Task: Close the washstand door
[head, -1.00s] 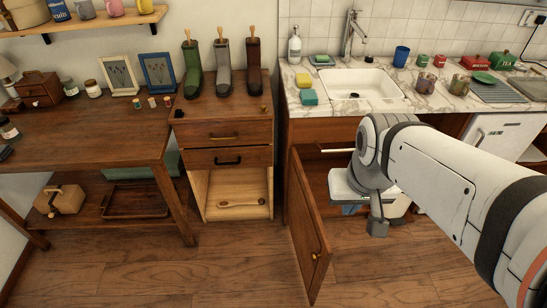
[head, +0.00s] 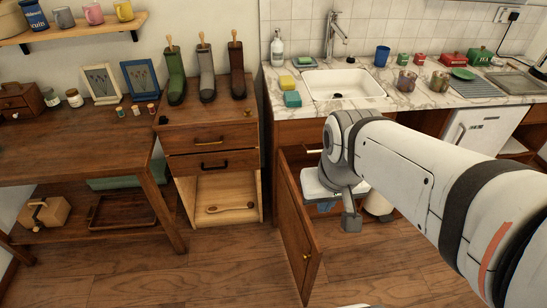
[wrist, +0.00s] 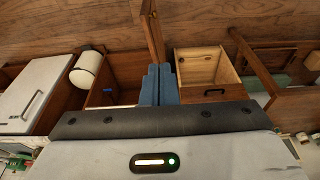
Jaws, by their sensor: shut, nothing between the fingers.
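The washstand door (head: 297,235) is a brown wooden panel with a small brass knob. It stands wide open towards me, hinged at the left side of the washstand (head: 300,130) under the sink. In the wrist view the door (wrist: 152,30) shows nearly edge-on, just beyond the fingertips. My gripper (wrist: 158,72) has blue fingers, shut and empty, in front of the washstand opening. In the head view my gripper (head: 325,206) is low, right of the door and mostly hidden by my wrist. I cannot tell whether the fingers touch the door.
A wooden cabinet (head: 212,138) with an open lower compartment stands left of the door. A white cylinder (wrist: 87,68) stands near the washstand opening, by a white appliance (wrist: 35,95). A workbench (head: 75,140) is at far left. The wooden floor (head: 210,275) in front is clear.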

